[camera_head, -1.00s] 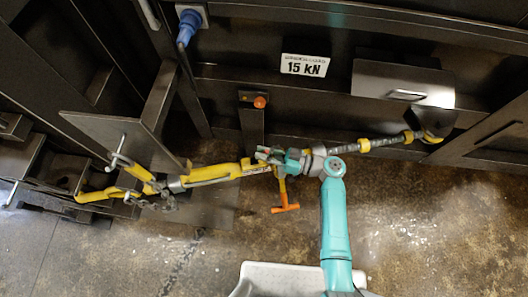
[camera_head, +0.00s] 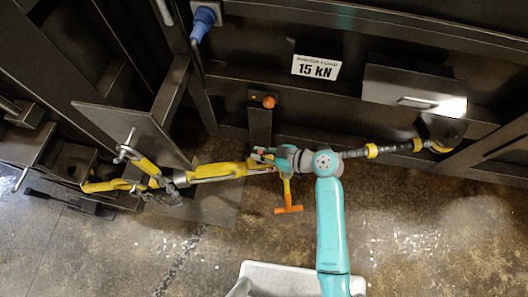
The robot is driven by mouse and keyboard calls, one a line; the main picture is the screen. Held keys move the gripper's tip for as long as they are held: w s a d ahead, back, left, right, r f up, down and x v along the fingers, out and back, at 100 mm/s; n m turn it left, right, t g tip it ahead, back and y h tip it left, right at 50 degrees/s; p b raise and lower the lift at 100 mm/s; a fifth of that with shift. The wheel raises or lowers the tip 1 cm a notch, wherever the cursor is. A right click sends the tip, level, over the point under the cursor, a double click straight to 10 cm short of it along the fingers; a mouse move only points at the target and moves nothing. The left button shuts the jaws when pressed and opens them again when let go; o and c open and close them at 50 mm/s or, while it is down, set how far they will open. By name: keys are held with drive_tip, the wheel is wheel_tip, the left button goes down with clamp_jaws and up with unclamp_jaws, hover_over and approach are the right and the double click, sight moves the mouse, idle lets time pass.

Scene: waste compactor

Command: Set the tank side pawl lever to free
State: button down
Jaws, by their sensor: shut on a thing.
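A yellow ratchet binder (camera_head: 218,170) stretches across the middle of the head view. A chain and hooks are at its left end, and a dark rod with yellow bands (camera_head: 372,151) runs from behind my wrist to the right. A lever with an orange T-shaped grip (camera_head: 288,209) hangs down beside my gripper. My gripper (camera_head: 264,155) is at the binder's right end, shut on a part of it. The fingers hide that part, so I cannot tell whether it is the pawl lever. The pawl's setting is too small to read.
A dark steel frame stands behind, with a "15 kN" sign (camera_head: 316,66), a blue plug (camera_head: 201,22) and a post with an orange knob (camera_head: 268,102). A dark plate (camera_head: 135,132) stands above the binder's left side. The floor in front is mostly clear.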

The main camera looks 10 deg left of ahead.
drive_tip(key=shift+a+h, duration=0.2)
drive_tip(key=shift+h, duration=0.1)
idle(0.4)
drive_tip(key=c, duration=1.1)
unclamp_jaws()
drive_tip(key=shift+c, duration=0.2)
drive_tip(key=shift+s, duration=0.1)
drive_tip(key=v, duration=1.2)
drive_tip(key=shift+s+a+f, duration=0.1)
